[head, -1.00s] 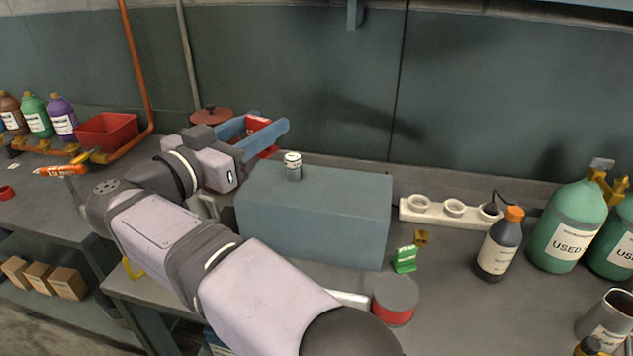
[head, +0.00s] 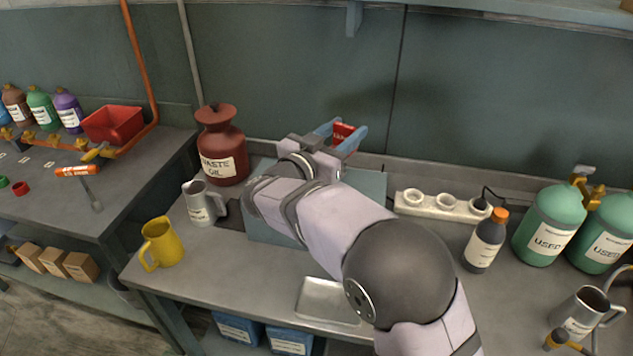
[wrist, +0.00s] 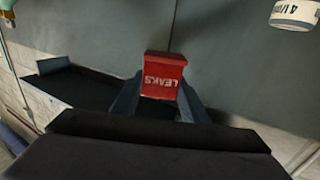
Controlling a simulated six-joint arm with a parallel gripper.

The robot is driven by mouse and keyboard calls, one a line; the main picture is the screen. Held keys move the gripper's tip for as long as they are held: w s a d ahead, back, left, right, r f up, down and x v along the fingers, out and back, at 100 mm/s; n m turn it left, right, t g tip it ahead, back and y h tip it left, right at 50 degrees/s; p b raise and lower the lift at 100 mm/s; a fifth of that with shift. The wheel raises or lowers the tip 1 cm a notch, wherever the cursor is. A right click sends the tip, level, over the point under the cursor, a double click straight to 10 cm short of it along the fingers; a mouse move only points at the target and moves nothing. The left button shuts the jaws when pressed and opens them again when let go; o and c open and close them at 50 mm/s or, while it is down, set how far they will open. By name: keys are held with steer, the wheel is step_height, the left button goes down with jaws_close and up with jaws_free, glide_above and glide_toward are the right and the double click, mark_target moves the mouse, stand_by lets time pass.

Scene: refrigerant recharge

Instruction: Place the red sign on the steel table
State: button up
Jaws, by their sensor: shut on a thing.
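A small red sign (head: 342,132) marked LEAKS is held up near the back wall in the head view. It faces the camera in the wrist view (wrist: 164,75), its lettering upside down. My gripper (head: 343,138) is shut on it, with the blue fingers on either side, also seen in the wrist view (wrist: 160,104). The sign is above the blue-grey box (head: 370,186), which my arm partly covers. The grey metal table (head: 245,285) lies below the arm. A second grey table (head: 115,195) stands at the left.
A dark red waste oil can (head: 222,150), a grey jug (head: 204,203) and a yellow jug (head: 161,245) stand left of the box. A metal tray (head: 328,301) lies in front. A white socket strip (head: 442,205), dark bottle (head: 485,243) and green cylinders (head: 549,228) are at right.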

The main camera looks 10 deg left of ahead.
steer(key=shift+f+p, duration=0.45)
steer(key=shift+f, duration=5)
steer(key=shift+f, duration=0.2)
steer(key=o, duration=1.1)
steer(key=shift+c, duration=0.2)
steer(key=shift+r, duration=0.15)
